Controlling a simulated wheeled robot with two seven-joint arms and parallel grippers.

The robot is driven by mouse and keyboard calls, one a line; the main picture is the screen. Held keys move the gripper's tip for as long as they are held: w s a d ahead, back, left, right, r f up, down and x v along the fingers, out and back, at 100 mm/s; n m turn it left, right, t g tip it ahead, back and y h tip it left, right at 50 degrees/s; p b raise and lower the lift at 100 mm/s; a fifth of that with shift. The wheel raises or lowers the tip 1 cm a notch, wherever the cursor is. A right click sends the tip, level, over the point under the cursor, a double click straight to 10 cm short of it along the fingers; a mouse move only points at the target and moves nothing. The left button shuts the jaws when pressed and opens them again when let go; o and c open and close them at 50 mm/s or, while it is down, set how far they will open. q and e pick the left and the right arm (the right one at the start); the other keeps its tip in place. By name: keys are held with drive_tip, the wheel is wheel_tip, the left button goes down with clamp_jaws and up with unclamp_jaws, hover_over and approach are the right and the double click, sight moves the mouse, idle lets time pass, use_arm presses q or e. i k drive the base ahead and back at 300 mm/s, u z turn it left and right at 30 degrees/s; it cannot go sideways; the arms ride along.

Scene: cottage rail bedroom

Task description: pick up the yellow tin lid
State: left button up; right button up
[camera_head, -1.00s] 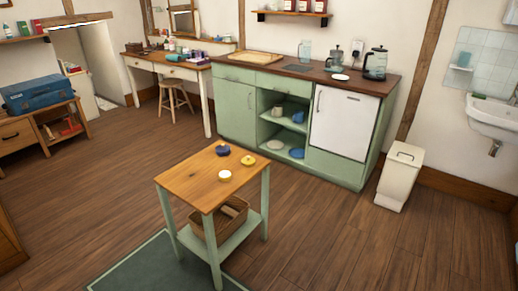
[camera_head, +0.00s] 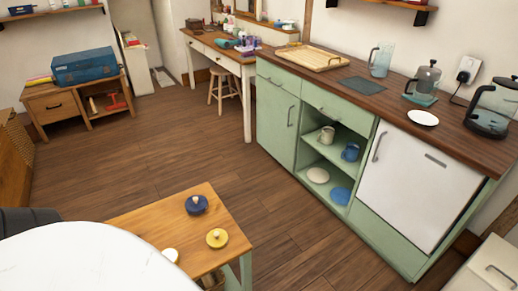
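The yellow tin lid (camera_head: 217,238), round with a small knob, lies on the wooden top of the small green-legged table (camera_head: 138,221) near its right edge. A dark blue lid (camera_head: 197,204) with a pale knob lies just behind it. A white round thing (camera_head: 170,254), partly hidden, is to its left. A large white rounded surface, likely part of my own body, covers the lower left and hides much of the tabletop. Neither of my grippers shows.
A green kitchen counter (camera_head: 312,95) with open shelves and a white door stands at right. A cream bin (camera_head: 485,272) is at the lower right. A desk with a stool (camera_head: 222,86) and a low cabinet (camera_head: 62,102) stand behind. The wooden floor between is clear.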

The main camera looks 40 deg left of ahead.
sight(218, 238)
drive_tip(key=i, duration=0.85)
drive_tip(key=u, duration=3.1)
